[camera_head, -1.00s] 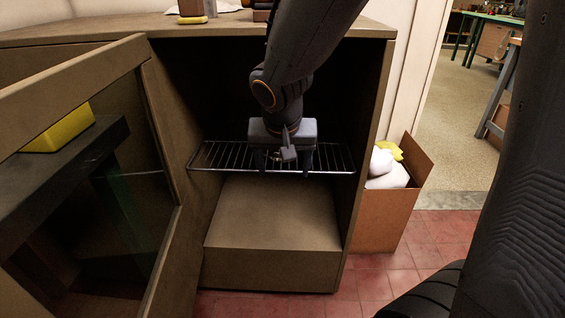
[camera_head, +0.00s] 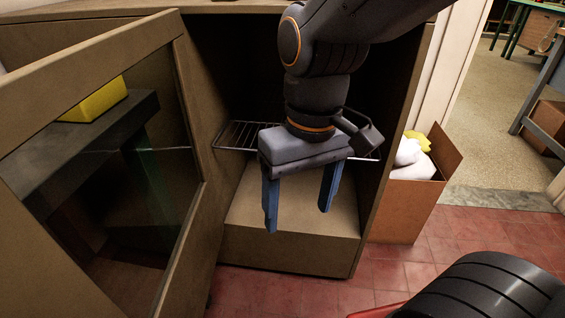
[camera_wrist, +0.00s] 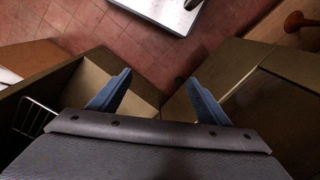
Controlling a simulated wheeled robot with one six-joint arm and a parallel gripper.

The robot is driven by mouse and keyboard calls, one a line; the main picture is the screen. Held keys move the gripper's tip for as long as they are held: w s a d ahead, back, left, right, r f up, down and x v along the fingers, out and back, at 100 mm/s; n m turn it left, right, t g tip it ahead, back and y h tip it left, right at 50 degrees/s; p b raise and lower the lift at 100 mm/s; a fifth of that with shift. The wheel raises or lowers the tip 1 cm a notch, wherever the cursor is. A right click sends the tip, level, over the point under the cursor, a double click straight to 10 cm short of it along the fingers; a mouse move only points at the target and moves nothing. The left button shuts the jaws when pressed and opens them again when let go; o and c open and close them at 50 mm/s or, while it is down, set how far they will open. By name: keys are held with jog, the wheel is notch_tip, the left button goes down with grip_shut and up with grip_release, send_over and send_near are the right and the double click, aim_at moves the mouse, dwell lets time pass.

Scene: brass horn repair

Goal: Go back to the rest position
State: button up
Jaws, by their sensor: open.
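My gripper (camera_head: 299,205) is open, with its two blue fingers apart and nothing between them. In the head view it hangs in front of the open cabinet (camera_head: 384,165), fingers pointing down. The wire rack (camera_head: 235,137) inside the cabinet is partly hidden behind my gripper and arm. In the wrist view my gripper (camera_wrist: 157,92) shows two spread blue fingers, with the cabinet's bare lower ledge and red floor beyond them. A corner of the rack (camera_wrist: 36,118) shows at the left there.
The cabinet's glass door (camera_head: 190,120) stands open at the left. A cardboard box (camera_head: 412,205) with white and yellow contents stands right of the cabinet. Red tile floor (camera_head: 290,294) lies in front. In the wrist view a pale flat-topped object (camera_wrist: 160,10) is at the top.

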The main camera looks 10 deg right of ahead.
dwell(0.7)
jog(key=d+r+m+p, duration=0.3)
jog(key=d+r+p, duration=0.7)
jog(key=p, duration=1.1)
jog(key=shift+r+m+h, duration=0.3)
jog(key=shift+r, duration=0.7)
